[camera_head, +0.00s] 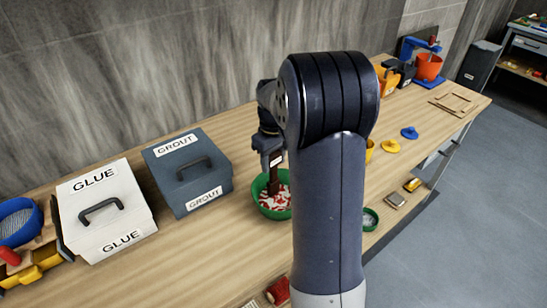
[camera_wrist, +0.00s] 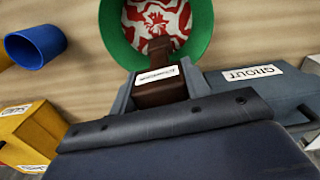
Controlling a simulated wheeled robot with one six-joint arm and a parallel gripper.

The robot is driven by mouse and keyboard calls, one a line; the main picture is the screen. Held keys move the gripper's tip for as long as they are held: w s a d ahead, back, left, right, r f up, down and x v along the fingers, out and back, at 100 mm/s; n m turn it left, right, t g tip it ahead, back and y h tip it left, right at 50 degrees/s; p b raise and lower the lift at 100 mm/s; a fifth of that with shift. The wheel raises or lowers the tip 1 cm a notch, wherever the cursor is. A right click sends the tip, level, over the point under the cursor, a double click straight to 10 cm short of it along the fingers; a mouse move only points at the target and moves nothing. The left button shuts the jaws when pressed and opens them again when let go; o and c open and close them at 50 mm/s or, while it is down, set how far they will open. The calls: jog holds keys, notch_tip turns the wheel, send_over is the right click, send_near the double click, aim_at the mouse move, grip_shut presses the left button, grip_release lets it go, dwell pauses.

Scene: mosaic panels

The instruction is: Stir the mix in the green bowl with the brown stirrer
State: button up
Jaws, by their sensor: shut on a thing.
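The green bowl (camera_head: 263,204) stands on the workbench just right of the grey grout box and holds a red and white mix (camera_head: 275,199). My gripper (camera_head: 272,156) is above the bowl and shut on the brown stirrer (camera_head: 274,177), which points down into the bowl. In the wrist view, my gripper (camera_wrist: 158,82) grips the stirrer's brown block (camera_wrist: 160,93), which has a white label. The stirrer's lower end reaches the mix (camera_wrist: 172,20) inside the green bowl (camera_wrist: 117,38). My arm hides part of the bench right of the bowl.
A grey grout box (camera_head: 187,172) and a white glue box (camera_head: 104,210) stand left of the bowl. A small green dish (camera_head: 370,219), a yellow lid (camera_head: 390,146) and a blue lid (camera_head: 409,132) lie to the right. A blue cup (camera_wrist: 35,45) shows in the wrist view.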

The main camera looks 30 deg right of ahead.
jog(key=s, duration=0.1)
jog(key=s+a+b, duration=0.1)
jog(key=s+a, duration=0.1)
jog(key=s, duration=0.1)
jog(key=shift+f+b, duration=0.2)
jog(key=shift+b, duration=0.15)
jog(key=shift+w+d+f+p, duration=0.15)
jog(key=shift+w+d+p, duration=0.15)
jog(key=shift+d, duration=0.35)
jog(key=shift+w+d+f+p, duration=0.2)
jog(key=shift+d+p, duration=0.1)
jog(key=shift+d, duration=0.35)
jog(key=shift+f, duration=0.3)
dwell(1.0)
jog(key=shift+r, duration=0.15)
dwell(0.3)
jog(key=shift+w, duration=0.1)
dwell(0.4)
